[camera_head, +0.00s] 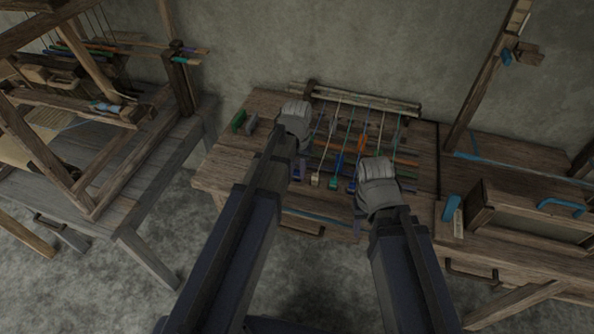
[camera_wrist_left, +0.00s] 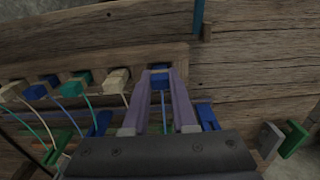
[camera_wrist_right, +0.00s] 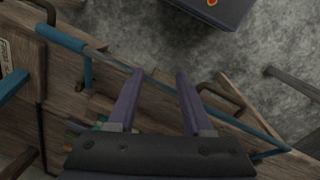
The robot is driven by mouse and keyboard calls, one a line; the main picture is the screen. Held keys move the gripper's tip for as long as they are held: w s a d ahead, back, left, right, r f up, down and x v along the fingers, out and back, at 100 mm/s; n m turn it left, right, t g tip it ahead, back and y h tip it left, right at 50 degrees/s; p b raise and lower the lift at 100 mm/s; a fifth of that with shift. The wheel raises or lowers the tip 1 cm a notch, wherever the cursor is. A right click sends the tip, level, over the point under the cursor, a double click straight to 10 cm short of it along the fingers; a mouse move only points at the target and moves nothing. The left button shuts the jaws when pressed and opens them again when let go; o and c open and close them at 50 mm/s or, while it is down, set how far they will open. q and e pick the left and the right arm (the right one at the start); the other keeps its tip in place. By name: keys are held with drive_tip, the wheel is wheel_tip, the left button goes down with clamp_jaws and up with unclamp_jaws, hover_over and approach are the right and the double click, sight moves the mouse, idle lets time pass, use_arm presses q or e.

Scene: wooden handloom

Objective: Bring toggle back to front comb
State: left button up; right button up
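The front comb is a wooden rail (camera_wrist_left: 60,68) along the near side of the loom table, with a row of coloured toggles. My left gripper (camera_wrist_left: 160,74) is at this row; its fingertips are closed in on a blue toggle (camera_wrist_left: 160,84) with a blue thread. Beside it on the comb are a cream toggle (camera_wrist_left: 117,80), a green toggle (camera_wrist_left: 82,77) and a blue toggle (camera_wrist_left: 36,91). Other blue toggles (camera_wrist_left: 207,116) lie farther back. My right gripper (camera_wrist_right: 158,72) is open and empty near the table's front edge; the hand hides part of the comb in the head view.
Green and grey blocks (camera_head: 239,122) stand at the table's left end. A wooden box (camera_head: 520,220) stands right; another loom (camera_head: 70,110) stands left. The front-left tabletop (camera_head: 232,170) is clear.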

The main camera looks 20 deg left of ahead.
use_arm(q)
drive_tip(key=o, duration=0.5)
drive_tip(key=shift+c, duration=0.2)
